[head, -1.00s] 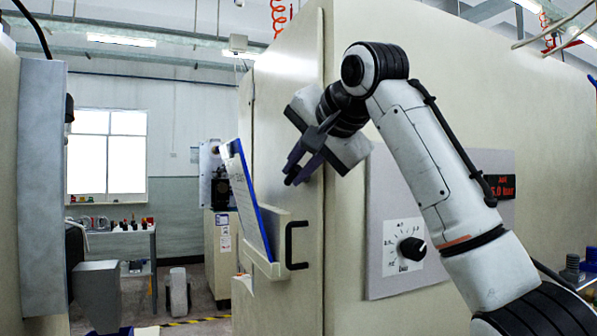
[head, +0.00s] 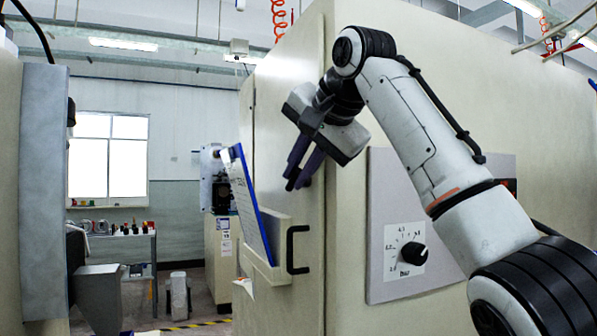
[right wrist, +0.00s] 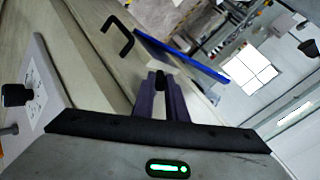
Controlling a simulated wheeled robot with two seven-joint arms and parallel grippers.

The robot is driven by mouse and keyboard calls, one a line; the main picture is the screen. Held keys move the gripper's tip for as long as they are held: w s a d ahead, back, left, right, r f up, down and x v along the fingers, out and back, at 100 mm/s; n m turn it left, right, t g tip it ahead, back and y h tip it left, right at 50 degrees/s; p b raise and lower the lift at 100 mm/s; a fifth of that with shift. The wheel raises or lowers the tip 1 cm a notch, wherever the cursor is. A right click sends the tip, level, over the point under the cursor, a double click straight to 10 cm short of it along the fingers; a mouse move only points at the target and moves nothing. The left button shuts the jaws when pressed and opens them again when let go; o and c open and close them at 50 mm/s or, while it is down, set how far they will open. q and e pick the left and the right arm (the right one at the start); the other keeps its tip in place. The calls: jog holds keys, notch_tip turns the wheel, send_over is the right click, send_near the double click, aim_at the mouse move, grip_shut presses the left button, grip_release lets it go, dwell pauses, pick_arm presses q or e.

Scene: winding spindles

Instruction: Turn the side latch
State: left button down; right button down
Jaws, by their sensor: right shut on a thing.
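The side latch (right wrist: 160,80) is a small dark piece on the beige cabinet's front face, seen between the purple finger pads in the right wrist view. My right gripper (head: 298,176) is shut on it, its fingers slanting down to the face near the cabinet's front corner. It also shows in the right wrist view (right wrist: 160,97). The fingers and gripper body hide most of the latch, so its angle is hard to tell. My left gripper is not in view.
Below the right gripper are a black handle (head: 290,249) and a holder with a blue clipboard (head: 252,205). A grey panel with a black dial (head: 413,253) is on the cabinet side. A grey cabinet (head: 43,190) stands at the left, with a passage between.

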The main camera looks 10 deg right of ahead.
jog(key=c, duration=2)
grip_release()
jog(key=shift+c, duration=0.2)
jog(key=b+v, duration=0.2)
jog(key=v, duration=0.8)
jog(key=shift+s, duration=0.15)
